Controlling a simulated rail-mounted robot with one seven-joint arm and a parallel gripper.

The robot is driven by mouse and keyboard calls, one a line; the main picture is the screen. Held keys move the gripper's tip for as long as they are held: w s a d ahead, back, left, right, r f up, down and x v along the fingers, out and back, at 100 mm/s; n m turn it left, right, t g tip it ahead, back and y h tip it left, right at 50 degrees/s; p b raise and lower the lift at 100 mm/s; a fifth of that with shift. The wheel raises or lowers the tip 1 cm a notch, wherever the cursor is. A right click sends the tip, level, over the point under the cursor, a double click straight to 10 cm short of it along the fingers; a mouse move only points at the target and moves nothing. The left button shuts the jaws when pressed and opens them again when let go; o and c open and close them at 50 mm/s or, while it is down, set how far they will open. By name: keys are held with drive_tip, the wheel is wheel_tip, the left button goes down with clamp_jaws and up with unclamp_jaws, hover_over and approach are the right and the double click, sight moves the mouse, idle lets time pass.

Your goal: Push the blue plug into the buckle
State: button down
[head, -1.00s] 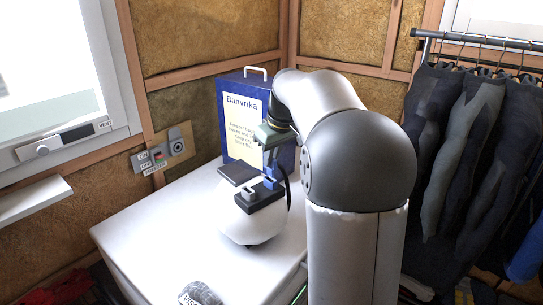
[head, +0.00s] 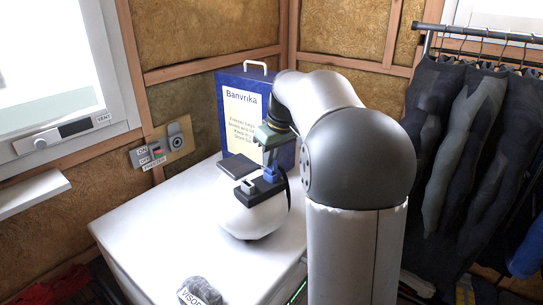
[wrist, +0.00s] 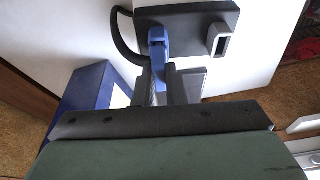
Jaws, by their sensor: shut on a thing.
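The blue plug (head: 271,174) stands at the back right of a black block (head: 262,190) on a round white object (head: 254,218). The plug also shows in the wrist view (wrist: 158,43), near a curved black strap (wrist: 120,38). The grey buckle (head: 248,187) is on the same block, to the plug's left; in the wrist view its dark slot (wrist: 222,45) is right of the plug, with a gap between. My gripper (head: 271,163) points down from above and is shut on the blue plug; its fingers hide part of it.
A white table (head: 160,235) carries everything. A dark flat plate (head: 238,166) is close beside the gripper. A blue box labelled Banvrika (head: 230,110) stands behind. A grey item (head: 198,291) lies at the front edge. The table's left side is clear.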

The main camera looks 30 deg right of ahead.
drive_tip(key=shift+f, duration=0.5)
drive_tip(key=c, duration=1.4)
unclamp_jaws()
drive_tip(key=shift+r, duration=0.15)
drive_tip(key=v, duration=1.7)
drive_tip(key=s+a+f+m+g, duration=0.1)
drive_tip(key=s+a+f, duration=0.4)
drive_tip(key=a+f, duration=0.15)
drive_tip(key=s+a+f+g, duration=0.1)
drive_tip(key=s+a+f, duration=0.3)
drive_tip(key=a+f, duration=0.3)
drive_tip(key=s+a+f+m+g, duration=0.1)
drive_tip(key=s+a+f, duration=0.3)
drive_tip(key=s+f, duration=1.1)
drive_tip(key=shift+s+a+f+h, duration=0.25)
drive_tip(key=shift+f+h, duration=0.15)
drive_tip(key=shift+f, duration=0.2)
